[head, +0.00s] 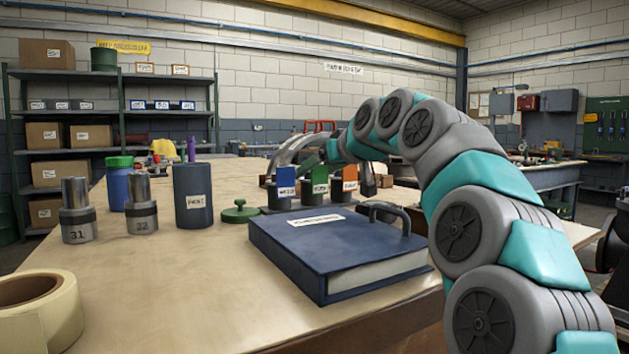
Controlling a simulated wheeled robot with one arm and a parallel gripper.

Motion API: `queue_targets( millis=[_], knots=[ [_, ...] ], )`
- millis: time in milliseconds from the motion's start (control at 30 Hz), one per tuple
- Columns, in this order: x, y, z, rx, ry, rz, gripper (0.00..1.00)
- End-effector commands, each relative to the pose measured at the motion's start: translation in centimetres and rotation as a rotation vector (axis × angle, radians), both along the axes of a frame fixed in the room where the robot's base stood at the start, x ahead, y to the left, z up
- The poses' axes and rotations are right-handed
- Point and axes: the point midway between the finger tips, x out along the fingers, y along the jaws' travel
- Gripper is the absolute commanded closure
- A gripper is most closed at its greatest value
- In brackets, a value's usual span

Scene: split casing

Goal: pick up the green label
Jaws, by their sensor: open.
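The green label (320,180) stands upright in a small dark cup (313,196) on the workbench. It is between a blue label (287,182) on its left and an orange label (350,179) on its right, each in its own dark cup. My arm arches in from the right, and its far end comes down just behind and to the right of the labels. My gripper (368,180) shows small and dark beside the orange label, apart from the green label. It is open; its fingers are partly hidden, and I see nothing held.
A green lidded knob (240,211), a dark canister (193,196), metal cylinders (141,205) and a tape roll (40,310) stand left. Curved metal pieces (292,150) are behind.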

Motion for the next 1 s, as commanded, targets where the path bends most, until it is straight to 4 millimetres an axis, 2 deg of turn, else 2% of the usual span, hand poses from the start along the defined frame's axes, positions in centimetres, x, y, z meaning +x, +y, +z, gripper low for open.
queue_targets(
  millis=[300, 567, 1000],
  knots=[
    [3.0, 1.8, -1.8, -0.002, 0.001, 0.001, 0.18],
    [3.2, 1.9, -1.9, -0.001, -0.001, 0.0, 0.18],
    [3.2, 1.9, -1.9, -0.001, 0.001, 0.0, 0.66]
  ],
)
